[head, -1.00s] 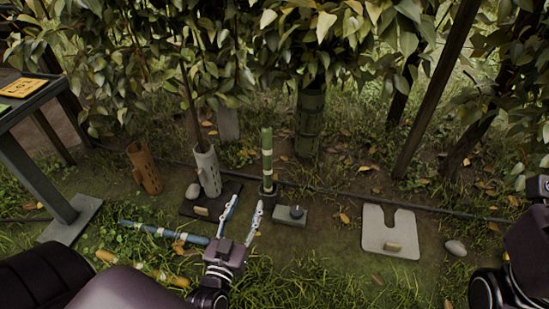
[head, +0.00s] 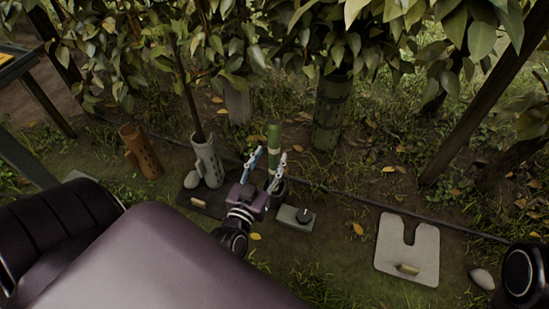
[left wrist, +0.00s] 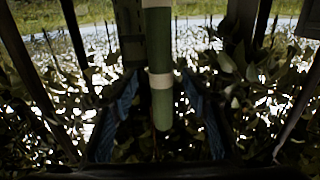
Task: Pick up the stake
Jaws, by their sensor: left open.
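The green stake (head: 274,136) with pale bands stands upright in a dark socket in the head view, its lower part partly covered by my gripper. My left gripper (head: 271,153) is open at the stake, one finger toward each side of it. In the left wrist view the stake (left wrist: 160,95) shows between the two blue-lined fingers (left wrist: 157,108), with a gap on each side. I cannot tell how deep the stake sits between them. My right gripper is out of view.
A grey perforated tube (head: 207,160) around a trunk and an orange tube (head: 141,151) stand left. A grey block with a knob (head: 296,218) sits right of the socket. A notched pale plate (head: 408,240) and a stone (head: 482,279) lie further right. Leaves hang above.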

